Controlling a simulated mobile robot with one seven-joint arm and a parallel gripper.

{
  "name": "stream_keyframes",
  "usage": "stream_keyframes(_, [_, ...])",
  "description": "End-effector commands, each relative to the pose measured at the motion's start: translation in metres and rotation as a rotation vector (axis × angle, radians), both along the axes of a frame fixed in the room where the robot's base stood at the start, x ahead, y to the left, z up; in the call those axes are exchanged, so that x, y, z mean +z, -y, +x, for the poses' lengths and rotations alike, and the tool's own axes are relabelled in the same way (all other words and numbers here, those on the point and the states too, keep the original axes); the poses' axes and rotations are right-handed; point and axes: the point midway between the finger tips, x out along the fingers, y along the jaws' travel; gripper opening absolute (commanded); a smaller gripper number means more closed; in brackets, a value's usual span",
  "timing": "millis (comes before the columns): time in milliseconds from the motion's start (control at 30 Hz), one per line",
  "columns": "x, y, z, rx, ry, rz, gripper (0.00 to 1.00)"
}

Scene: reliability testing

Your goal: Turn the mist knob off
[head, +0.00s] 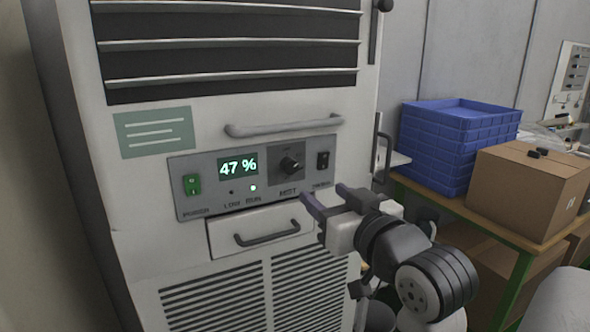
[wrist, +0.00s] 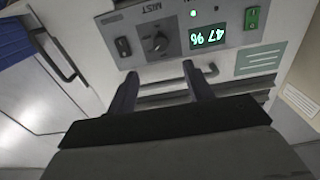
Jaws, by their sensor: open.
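The mist knob (head: 291,163) is a dark round knob on the right part of the grey control panel (head: 225,203), above the label MIST. In the wrist view the mist knob (wrist: 157,44) appears upside down, beyond my fingertips. The display (head: 238,166) reads 47 %, and a small green light glows under it. My gripper (head: 325,198) is open and empty, below and to the right of the knob and apart from it. In the wrist view my gripper (wrist: 163,75) has its two fingers spread, with the knob just above the gap. The knob's exact setting is hard to tell.
A green power switch (head: 192,184) is left on the panel; a dark switch (head: 323,160) is right of the knob. A bar handle (head: 285,126) runs above, a drawer handle (head: 267,233) below. Blue crates (head: 435,150) and a cardboard box (head: 525,190) stand at right.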

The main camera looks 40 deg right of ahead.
Motion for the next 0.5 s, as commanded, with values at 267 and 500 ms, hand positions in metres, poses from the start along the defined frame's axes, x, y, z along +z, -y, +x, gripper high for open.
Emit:
stream_keyframes(267, [0.002,0.013,0.058,0.003,-0.003,0.002,0.51])
stream_keyframes(500, [0.002,0.023,0.100,0.002,-0.002,0.000,0.51])
